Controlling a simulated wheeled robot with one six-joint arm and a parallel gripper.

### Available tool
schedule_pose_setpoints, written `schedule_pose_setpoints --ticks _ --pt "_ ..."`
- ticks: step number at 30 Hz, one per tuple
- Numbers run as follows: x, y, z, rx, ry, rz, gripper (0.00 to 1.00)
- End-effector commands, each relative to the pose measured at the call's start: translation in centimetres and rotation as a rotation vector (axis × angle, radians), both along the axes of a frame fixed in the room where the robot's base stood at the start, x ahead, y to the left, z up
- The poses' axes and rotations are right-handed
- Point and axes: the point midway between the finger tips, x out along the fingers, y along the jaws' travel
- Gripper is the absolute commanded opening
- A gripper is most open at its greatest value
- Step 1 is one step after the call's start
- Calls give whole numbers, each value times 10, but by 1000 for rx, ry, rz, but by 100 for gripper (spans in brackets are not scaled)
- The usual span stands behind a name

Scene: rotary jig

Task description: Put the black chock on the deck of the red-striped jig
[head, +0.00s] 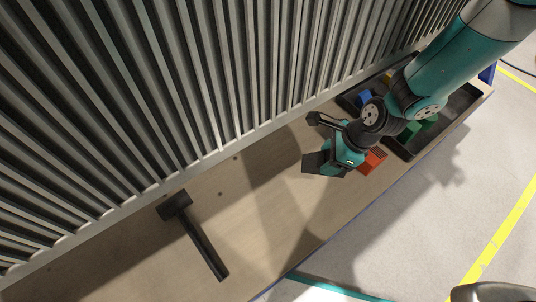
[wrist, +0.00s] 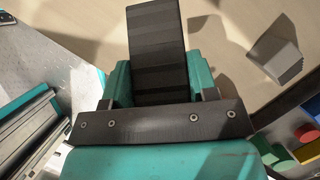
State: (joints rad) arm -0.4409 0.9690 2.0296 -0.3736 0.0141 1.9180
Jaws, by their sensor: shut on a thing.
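My gripper (head: 326,164) is shut on the black chock (head: 313,162) and holds it over the bench. In the wrist view the chock (wrist: 156,45) is a dark block with ridged bands, between the teal fingers (wrist: 160,80), pointing away from the camera. Its height above the bench is hard to tell. I cannot make out a red-striped jig or its deck in either view.
A black mallet (head: 203,246) lies on the wooden bench (head: 262,205) at left. A black tray (head: 403,153) with coloured blocks stands at right; a red block (head: 374,160) shows beside my gripper. A corrugated panel (head: 180,80) borders the bench's back. Mid-bench is clear.

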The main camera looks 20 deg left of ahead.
Motion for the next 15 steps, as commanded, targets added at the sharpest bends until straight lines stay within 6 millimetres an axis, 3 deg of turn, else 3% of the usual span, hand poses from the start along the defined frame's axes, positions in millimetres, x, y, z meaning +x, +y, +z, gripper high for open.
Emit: schedule_pose_setpoints --ticks 5,15 --pt "0 0 -4 0 0 -3 21" --pt "1 0 -61 -1 -1 -1 21"
